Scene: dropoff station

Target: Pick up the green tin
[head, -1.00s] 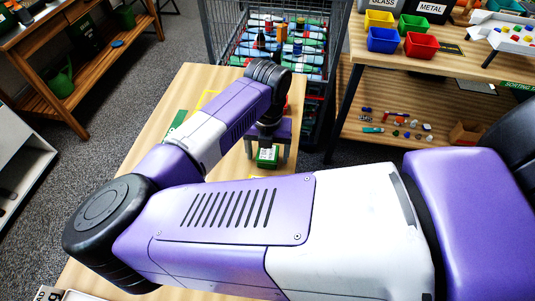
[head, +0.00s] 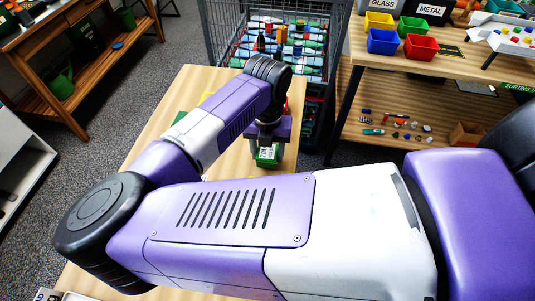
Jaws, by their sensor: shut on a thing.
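The green tin (head: 267,154) is a small green block-like tin with a pale label, near the right side of the wooden table (head: 222,82). My gripper (head: 267,150) is above and around it, with a purple body and grey fingers on either side, and is shut on the tin. My arm hides much of the table. I cannot tell from this view whether the tin touches the tabletop.
A wire cage (head: 333,25) full of bottles stands behind the table. At right, a sorting bench (head: 455,60) carries yellow, blue, green and red bins.

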